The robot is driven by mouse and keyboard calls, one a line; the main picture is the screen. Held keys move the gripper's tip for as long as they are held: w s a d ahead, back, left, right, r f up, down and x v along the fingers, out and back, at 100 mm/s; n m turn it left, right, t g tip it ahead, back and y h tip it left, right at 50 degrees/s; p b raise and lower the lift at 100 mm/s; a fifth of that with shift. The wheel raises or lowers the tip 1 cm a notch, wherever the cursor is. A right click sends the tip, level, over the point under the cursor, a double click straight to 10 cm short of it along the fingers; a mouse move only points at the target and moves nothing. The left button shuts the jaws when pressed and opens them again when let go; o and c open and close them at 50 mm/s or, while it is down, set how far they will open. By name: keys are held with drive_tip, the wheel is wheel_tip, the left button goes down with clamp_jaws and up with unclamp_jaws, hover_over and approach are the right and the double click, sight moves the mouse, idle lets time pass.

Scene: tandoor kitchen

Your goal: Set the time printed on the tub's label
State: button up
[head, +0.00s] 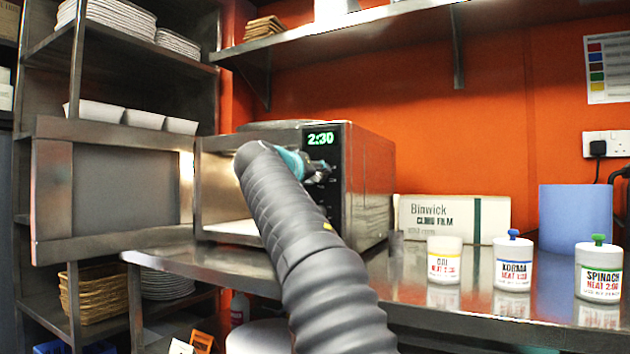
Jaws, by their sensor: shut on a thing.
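The microwave (369,185) stands on the steel counter with its door (112,190) swung wide open to the left. Its green display (320,138) reads 2:30. My gripper (318,174) is at the control panel below the display, shut on what appears to be the knob, which is mostly hidden. Three white tubs stand at the right: a yellow-banded tub (444,262) whose name is hard to read, a korma tub (513,265) with a blue lid knob, and a spinach tub (598,274) with a green one, reading HEAT 2:00. The other heat times are blurred. My arm hides part of the cavity.
A cling film box (453,218) and a blue roll (575,217) stand at the back of the counter (410,285). A steel rack (40,50) with plates and baskets is at the left. A wall shelf (350,28) runs above. The counter's front middle is clear.

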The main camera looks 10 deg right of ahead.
drive_tip(key=shift+m+b, duration=0.35)
drive_tip(key=shift+m, duration=0.65)
drive_tip(key=o, duration=1.1)
drive_tip(key=shift+f, duration=0.1)
drive_tip(key=shift+o, duration=0.2)
drive_tip(key=v, duration=1.2)
